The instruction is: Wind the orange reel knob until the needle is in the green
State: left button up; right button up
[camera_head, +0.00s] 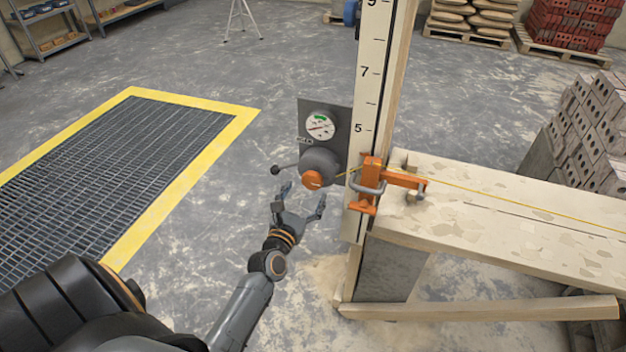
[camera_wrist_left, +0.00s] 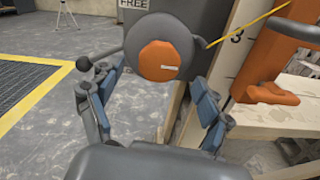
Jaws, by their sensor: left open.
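The orange reel knob (camera_head: 312,180) sits on the front of a dark grey reel below a round gauge. In the left wrist view the knob (camera_wrist_left: 158,61) is a flat orange disc with a small pale label. The gauge (camera_head: 320,125) has a white face with a green band at its top and a red needle; the needle appears to lie outside the green, lower on the face. My left gripper (camera_head: 305,204) is open and empty just below and in front of the knob. In the left wrist view its fingers (camera_wrist_left: 155,100) stand apart on either side below the knob, not touching it.
A black-balled lever (camera_head: 276,170) sticks out left of the reel. An orange clamp (camera_head: 371,186) holds the numbered post (camera_head: 371,75) beside a plank bench (camera_head: 480,205). A yellow line runs from the reel along the bench. A yellow-edged floor grate (camera_head: 185,100) lies left.

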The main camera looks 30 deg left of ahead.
aim_at(311, 182)
pick_arm(q)
jog(key=x, duration=0.5)
jog(key=shift+w, duration=0.35)
jog(key=c, duration=1.2)
